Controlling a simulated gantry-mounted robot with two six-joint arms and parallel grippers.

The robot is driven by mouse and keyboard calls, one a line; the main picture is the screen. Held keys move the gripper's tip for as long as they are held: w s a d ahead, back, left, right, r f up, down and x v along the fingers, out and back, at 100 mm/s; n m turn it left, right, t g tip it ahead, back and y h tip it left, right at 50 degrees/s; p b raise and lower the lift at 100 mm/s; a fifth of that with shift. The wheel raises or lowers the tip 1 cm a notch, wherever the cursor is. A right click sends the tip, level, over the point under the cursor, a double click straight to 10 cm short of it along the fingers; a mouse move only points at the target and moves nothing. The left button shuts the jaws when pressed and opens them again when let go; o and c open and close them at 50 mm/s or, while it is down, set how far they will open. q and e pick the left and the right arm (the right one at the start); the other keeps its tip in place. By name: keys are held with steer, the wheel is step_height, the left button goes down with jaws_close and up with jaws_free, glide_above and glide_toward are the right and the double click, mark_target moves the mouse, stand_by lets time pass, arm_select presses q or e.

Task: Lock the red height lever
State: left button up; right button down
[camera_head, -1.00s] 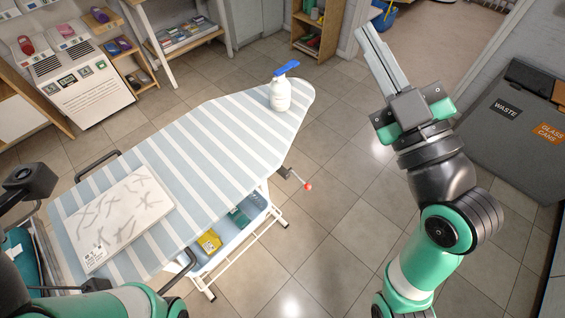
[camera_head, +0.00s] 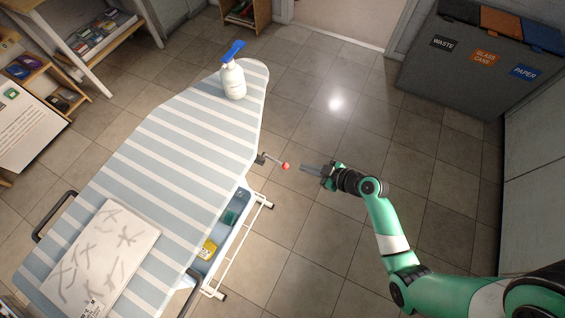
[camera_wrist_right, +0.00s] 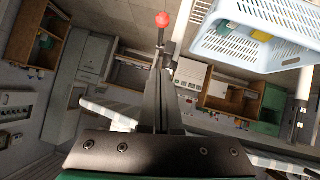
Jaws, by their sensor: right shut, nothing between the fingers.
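The red height lever (camera_head: 285,166) sticks out from the right edge of the striped ironing board (camera_head: 190,130), a red knob on a thin rod from a dark bracket. My right gripper (camera_head: 304,168) is shut and empty, its fingers pointing left at the knob. A small gap shows between the fingertips and the knob in the head view. In the right wrist view the red knob (camera_wrist_right: 162,20) appears just beyond the tips of the shut fingers (camera_wrist_right: 160,60); contact cannot be told. My left gripper is not in view.
A white spray bottle (camera_head: 233,80) with a blue top stands on the board's far end. A patterned white box (camera_head: 105,260) lies on the near end. A blue basket (camera_head: 228,225) hangs under the board; it also shows in the wrist view (camera_wrist_right: 245,45). Open tile floor lies to the right.

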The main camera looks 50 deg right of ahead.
steer(key=b, duration=0.6)
glide_toward(277, 162)
steer(key=w+a, duration=0.1)
steer(key=w, duration=0.3)
steer(key=f+b, duration=0.1)
steer(key=f, duration=0.1)
steer(key=shift+w+d+f+b, duration=0.2)
steer(key=shift+w+f+b, duration=0.1)
steer(key=shift+b, duration=0.1)
steer(key=shift+f, duration=0.3)
steer(key=shift+f, duration=0.15)
